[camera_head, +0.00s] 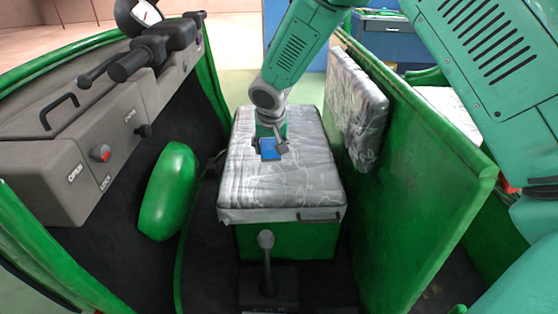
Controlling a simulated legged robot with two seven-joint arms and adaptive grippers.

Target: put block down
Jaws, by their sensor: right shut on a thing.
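A small blue block (269,149) is at the middle of the grey patterned seat cushion (245,185). My right gripper (271,143) is shut on the block, with the arm reaching down from the top. The block is low against the cushion; I cannot tell whether it touches it. Part of the block is hidden by the gripper. My left gripper is not in view.
A green partition (420,190) with a grey backrest pad (355,105) stands right of the seat. A grey dashboard (90,150) with handlebar and knobs is at left. A green rounded wheel cover (167,190) and a floor lever (266,260) are near. The front cushion is clear.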

